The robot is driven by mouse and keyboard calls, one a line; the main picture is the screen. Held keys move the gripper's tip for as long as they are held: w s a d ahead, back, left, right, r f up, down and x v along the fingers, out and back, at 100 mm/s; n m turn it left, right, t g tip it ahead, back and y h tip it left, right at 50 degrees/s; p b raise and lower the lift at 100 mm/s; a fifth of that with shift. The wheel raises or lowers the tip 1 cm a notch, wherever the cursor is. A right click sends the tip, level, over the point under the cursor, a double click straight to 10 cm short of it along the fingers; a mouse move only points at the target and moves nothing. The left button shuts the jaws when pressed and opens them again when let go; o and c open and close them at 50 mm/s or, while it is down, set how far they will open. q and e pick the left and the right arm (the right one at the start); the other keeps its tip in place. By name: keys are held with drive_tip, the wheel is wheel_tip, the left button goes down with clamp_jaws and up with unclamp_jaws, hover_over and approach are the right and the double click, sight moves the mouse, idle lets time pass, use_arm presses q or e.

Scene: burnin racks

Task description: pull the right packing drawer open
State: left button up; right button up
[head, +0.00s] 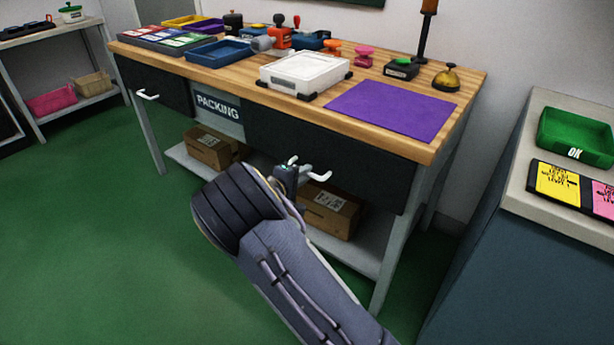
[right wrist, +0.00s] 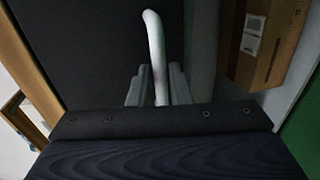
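The right packing drawer (head: 330,150) has a dark front under the wooden tabletop and looks flush with the bench. Its pale bar handle (head: 318,176) sticks out from the front. My right gripper (head: 291,170) is at the left part of this handle. In the right wrist view, the handle (right wrist: 155,50) runs between the two grey fingers (right wrist: 158,88), which lie close against it on both sides, so the gripper looks shut on it. The dark drawer front fills the middle behind. My left gripper is not in view.
The packing bench (head: 460,95) carries a white tray (head: 303,75), a purple mat (head: 390,110), a bell and stamps. Cardboard boxes (head: 330,212) stand on its lower shelf. A left drawer handle (head: 147,95) shows. A grey cabinet (head: 500,270) stands at right. Green floor is clear at left.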

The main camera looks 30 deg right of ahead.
drive_tip(key=shift+x, duration=0.95)
clamp_jaws()
drive_tip(key=f+v, duration=0.3)
drive_tip(key=v, duration=1)
drive_tip(key=a+f+v, duration=0.1)
drive_tip(key=f+v, duration=0.1)
drive_tip(key=v, duration=1.1)
drive_tip(key=shift+s+a+f, duration=0.3)
drive_tip(key=shift+s+a, duration=0.05)
drive_tip(key=shift+s, duration=0.15)
unclamp_jaws()
